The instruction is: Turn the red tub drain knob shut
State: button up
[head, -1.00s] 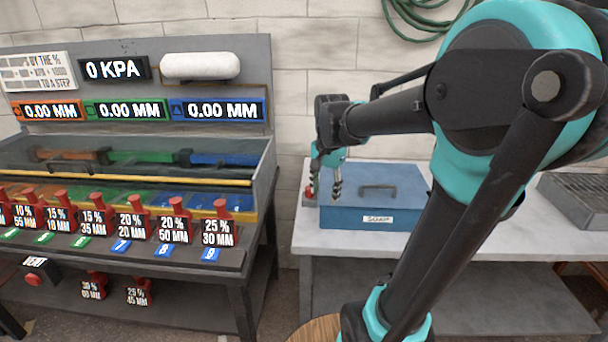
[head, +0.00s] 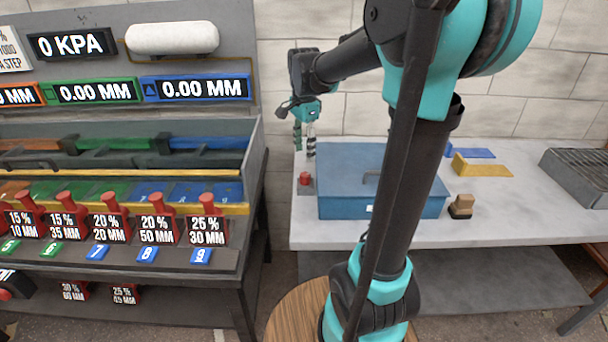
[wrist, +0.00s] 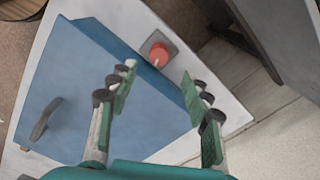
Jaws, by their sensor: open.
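The red tub drain knob (head: 305,178) stands on a small grey base on the white table, close beside the left side of the blue lidded tub (head: 380,203). In the wrist view the knob (wrist: 159,51) shows as a round red top on a square grey plate, beyond the fingertips and between their lines. My gripper (head: 304,146) points down above the knob, apart from it. In the wrist view my gripper (wrist: 158,86) is open and empty, its two fingers spread wide. The tub (wrist: 70,88) lies partly under the left finger there.
The bench with red-handled blocks (head: 155,225) stands at the left, across a narrow gap. A small tan block (head: 461,205), a yellow piece (head: 482,169) and a grey grate (head: 580,175) are right of the tub. The white table top (head: 500,215) is largely clear there.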

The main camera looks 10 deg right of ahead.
aim_at(305, 175)
notch_tip(305, 175, down, 10)
jog(key=shift+r, duration=0.1)
jog(key=shift+c, duration=0.4)
grip_shut()
dwell(0.3)
jog(key=shift+s+n, duration=0.15)
jog(key=shift+n, duration=2.75)
